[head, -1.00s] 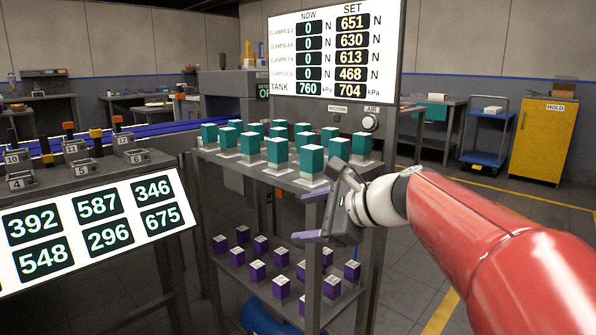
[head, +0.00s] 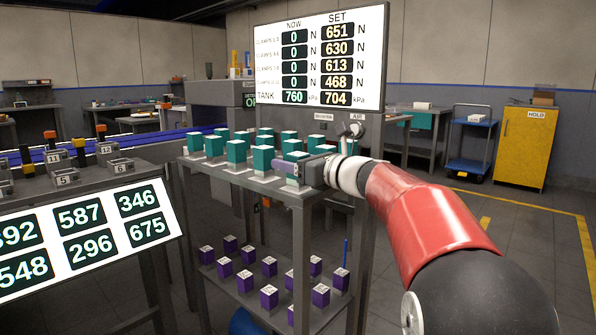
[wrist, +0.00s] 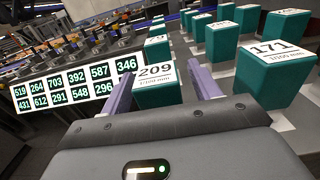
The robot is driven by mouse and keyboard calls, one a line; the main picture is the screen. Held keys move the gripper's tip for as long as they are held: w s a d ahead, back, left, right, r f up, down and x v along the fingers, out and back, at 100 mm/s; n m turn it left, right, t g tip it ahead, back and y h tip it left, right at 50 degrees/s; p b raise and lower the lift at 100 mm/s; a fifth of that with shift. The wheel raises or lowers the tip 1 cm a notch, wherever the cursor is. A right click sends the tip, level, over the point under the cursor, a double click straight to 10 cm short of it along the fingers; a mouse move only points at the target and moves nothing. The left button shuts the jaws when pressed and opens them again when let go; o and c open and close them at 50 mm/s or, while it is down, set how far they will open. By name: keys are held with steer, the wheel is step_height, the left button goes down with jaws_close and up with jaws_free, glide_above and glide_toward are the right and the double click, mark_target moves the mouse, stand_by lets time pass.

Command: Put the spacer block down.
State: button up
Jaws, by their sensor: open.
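A teal block with a white top marked 209 (wrist: 156,92) stands upright between the two purple fingers of my gripper (wrist: 160,78) in the wrist view. The fingers are apart, one on each side of the block; I cannot tell whether either touches it. In the head view, my gripper (head: 291,168) is at the front corner of the upper shelf (head: 262,187) and partly hides that block. A teal block marked 171 (wrist: 275,62) stands to the right in the wrist view.
Several more teal blocks (head: 236,152) stand in rows on the upper shelf, close to my gripper. Several purple blocks (head: 269,297) stand on the lower shelf. A number board (head: 88,238) is at the left. A readout panel (head: 320,58) rises behind the shelf.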

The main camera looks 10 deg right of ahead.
steer(key=shift+w+a, duration=0.25)
steer(key=shift+w, duration=0.05)
steer(key=shift+c, duration=0.3)
steer(key=c, duration=1.2)
steer(key=shift+o, duration=0.2)
steer(key=shift+r, duration=0.15)
